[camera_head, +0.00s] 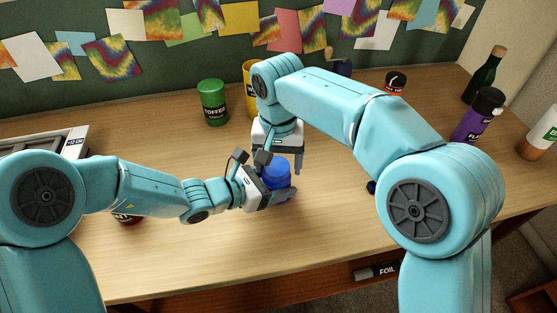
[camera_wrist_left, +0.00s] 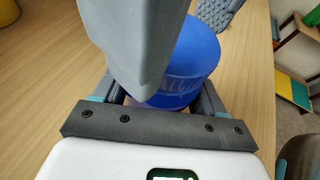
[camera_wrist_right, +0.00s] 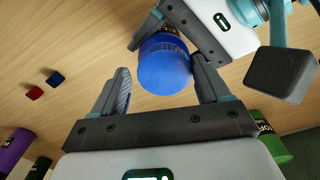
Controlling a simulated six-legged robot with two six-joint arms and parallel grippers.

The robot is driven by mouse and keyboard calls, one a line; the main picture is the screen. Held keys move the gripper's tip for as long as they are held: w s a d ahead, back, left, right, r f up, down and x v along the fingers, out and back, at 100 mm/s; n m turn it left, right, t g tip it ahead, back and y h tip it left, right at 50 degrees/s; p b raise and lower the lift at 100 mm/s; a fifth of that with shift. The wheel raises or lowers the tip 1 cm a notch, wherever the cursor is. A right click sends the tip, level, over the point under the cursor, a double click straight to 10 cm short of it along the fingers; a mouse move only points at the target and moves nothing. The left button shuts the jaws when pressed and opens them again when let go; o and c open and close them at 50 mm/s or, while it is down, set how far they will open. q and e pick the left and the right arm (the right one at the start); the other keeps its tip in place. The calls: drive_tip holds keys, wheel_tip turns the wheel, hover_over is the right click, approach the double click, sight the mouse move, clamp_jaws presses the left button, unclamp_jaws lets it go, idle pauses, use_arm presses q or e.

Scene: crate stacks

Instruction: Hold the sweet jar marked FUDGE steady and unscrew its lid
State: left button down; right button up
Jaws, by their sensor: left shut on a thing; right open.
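A jar with a wide blue lid (camera_head: 276,174) stands near the middle of the desk. My left gripper (camera_head: 272,187) is shut on the jar from the left. The blue lid also shows in the left wrist view (camera_wrist_left: 188,65), partly covered by a large grey finger. My right gripper (camera_head: 281,158) reaches down from above the jar. In the right wrist view, its fingers (camera_wrist_right: 160,70) are open, one on each side of the blue lid (camera_wrist_right: 165,68). The left finger stands clear of the lid; the right finger is very close to it.
A green TOFFEE jar (camera_head: 213,103) and a yellow jar (camera_head: 249,78) stand behind. A purple jar (camera_head: 474,118), a dark bottle (camera_head: 484,78) and a white bottle (camera_head: 542,135) stand at the right. Small red (camera_wrist_right: 34,92) and blue (camera_wrist_right: 55,78) blocks lie nearby.

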wheel_tip(320, 180, up, 4)
drive_tip(key=shift+a+r, duration=0.15)
drive_tip(key=shift+r, duration=0.1)
drive_tip(key=shift+c, duration=0.3)
drive_tip(key=m, duration=0.2)
drive_tip(key=shift+s+d+r+m, duration=0.1)
drive_tip(key=shift+d+m, duration=0.1)
drive_tip(key=shift+m, duration=0.1)
drive_tip(key=shift+d+r+m, duration=0.1)
drive_tip(key=shift+r+m, duration=0.2)
drive_tip(key=shift+m, duration=0.8)
drive_tip(key=m, duration=0.1)
drive_tip(key=r+m, duration=0.1)
drive_tip(key=m, duration=0.1)
drive_tip(key=shift+r+m, duration=0.1)
drive_tip(key=shift+m, duration=0.2)
drive_tip(key=shift+r+m, duration=0.5)
drive_tip(key=shift+m, duration=0.5)
drive_tip(key=shift+a, duration=0.2)
wheel_tip(320, 180, down, 8)
drive_tip(key=shift+r, duration=0.2)
drive_tip(key=shift+c, duration=0.3)
